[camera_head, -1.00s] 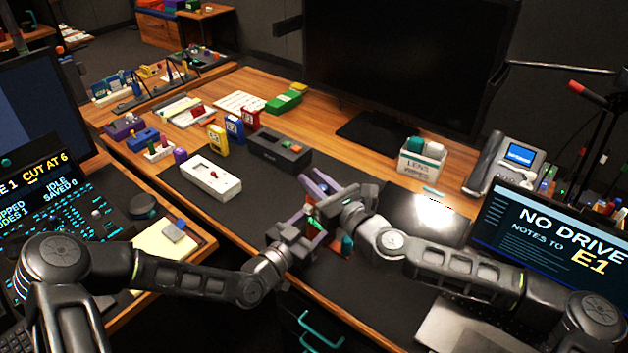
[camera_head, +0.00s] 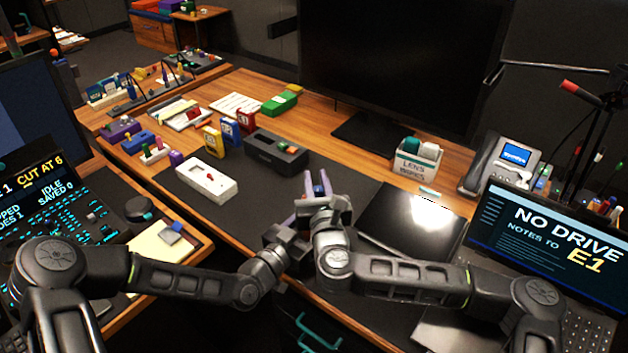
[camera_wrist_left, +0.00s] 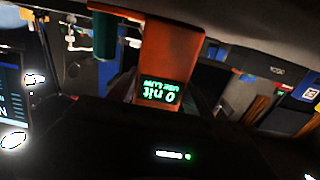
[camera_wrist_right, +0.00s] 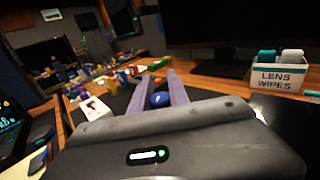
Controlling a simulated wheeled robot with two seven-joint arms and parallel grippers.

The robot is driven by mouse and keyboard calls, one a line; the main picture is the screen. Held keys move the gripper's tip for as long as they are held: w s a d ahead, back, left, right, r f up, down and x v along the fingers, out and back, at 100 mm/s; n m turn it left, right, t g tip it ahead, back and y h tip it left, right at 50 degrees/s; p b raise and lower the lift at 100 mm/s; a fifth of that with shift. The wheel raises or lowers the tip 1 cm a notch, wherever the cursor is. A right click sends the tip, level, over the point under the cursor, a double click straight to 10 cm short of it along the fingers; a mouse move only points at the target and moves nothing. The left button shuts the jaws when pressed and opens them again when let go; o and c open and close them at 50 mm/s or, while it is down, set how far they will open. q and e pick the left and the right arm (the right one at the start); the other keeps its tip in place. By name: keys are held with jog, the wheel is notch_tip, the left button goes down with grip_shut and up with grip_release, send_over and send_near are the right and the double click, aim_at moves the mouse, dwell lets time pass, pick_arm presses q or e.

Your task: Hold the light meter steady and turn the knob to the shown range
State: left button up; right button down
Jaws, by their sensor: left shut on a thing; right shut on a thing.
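The light meter is most likely the orange block (camera_wrist_left: 170,55) with a green lit display (camera_wrist_left: 160,92) in the left wrist view. Its text appears upside down and I cannot read it surely. A dark green cylinder (camera_wrist_left: 104,36) shows beside it. My left gripper (camera_head: 289,223) is shut on the meter, mostly hidden behind my right wrist in the head view. My right gripper (camera_head: 319,186) points away, its purple fingers shut on a small blue rounded thing (camera_wrist_right: 160,99). I cannot tell whether this is the meter's knob.
A white box device (camera_head: 207,182) and a black box (camera_head: 277,150) lie on the dark mat beyond my grippers. A lens wipes box (camera_head: 417,162) stands at the right, near the laptop (camera_head: 550,235). A large monitor (camera_head: 400,65) stands behind.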

jog(key=shift+d+h, duration=0.1)
jog(key=shift+h, duration=0.2)
jog(key=c, duration=1.2)
grip_release()
jog(key=shift+c, duration=0.2)
jog(key=shift+r, duration=0.15)
notch_tip(320, 180, up, 10)
